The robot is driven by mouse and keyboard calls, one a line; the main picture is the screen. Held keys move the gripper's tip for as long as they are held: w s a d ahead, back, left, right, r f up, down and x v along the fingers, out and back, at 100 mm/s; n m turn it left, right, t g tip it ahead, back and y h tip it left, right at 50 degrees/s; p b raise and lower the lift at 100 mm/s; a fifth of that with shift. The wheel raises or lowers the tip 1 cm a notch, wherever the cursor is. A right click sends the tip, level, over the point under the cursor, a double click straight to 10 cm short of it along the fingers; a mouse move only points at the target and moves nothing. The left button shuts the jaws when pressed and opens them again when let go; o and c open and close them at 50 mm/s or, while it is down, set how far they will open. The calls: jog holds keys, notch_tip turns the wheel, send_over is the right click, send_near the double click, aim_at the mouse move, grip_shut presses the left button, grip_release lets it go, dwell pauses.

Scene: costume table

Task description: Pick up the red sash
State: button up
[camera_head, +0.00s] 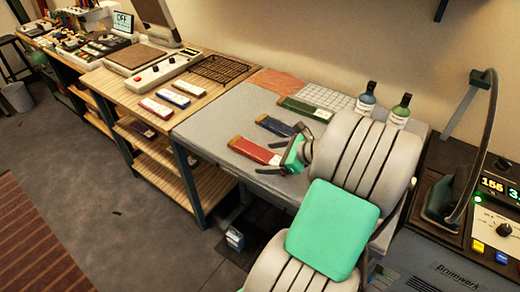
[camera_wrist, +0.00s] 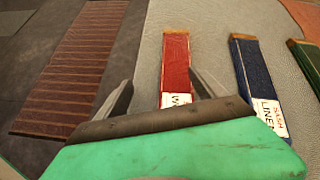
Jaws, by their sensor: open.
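The red sash (camera_head: 252,150) is a folded red strip with a brownish far end and a white label at its near end. It lies flat on the grey tabletop near the front edge. In the wrist view the red sash (camera_wrist: 176,62) lies ahead, between the lines of the two fingers, its label partly hidden behind my gripper's body. My gripper (camera_head: 279,153) is open and empty at the sash's label end; it also shows in the wrist view (camera_wrist: 161,90). I cannot tell its exact height above the sash.
A blue sash (camera_head: 275,125) lies beside the red one, and a green one (camera_head: 303,108) beyond it. Two bottles (camera_head: 366,100) stand farther back, near my arm. A wooden table (camera_head: 128,98) with several packets adjoins on the left. A console (camera_head: 470,215) stands at right.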

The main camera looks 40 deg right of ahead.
aim_at(259, 152)
jog(key=d+m, duration=0.1)
jog(key=s+d+m+t, duration=0.1)
jog(key=d+r+m, duration=0.1)
jog(key=shift+s+t, duration=0.15)
jog(key=shift+t, duration=0.15)
jog(key=x, duration=0.7)
jog(key=shift+w+d+f, duration=0.1)
jog(key=shift+w+f, duration=0.15)
jog(key=shift+f, duration=0.1)
jog(key=shift+c, duration=0.2)
jog(key=c, duration=1.5)
jog(key=shift+o, duration=0.2)
jog(key=shift+r, duration=0.15)
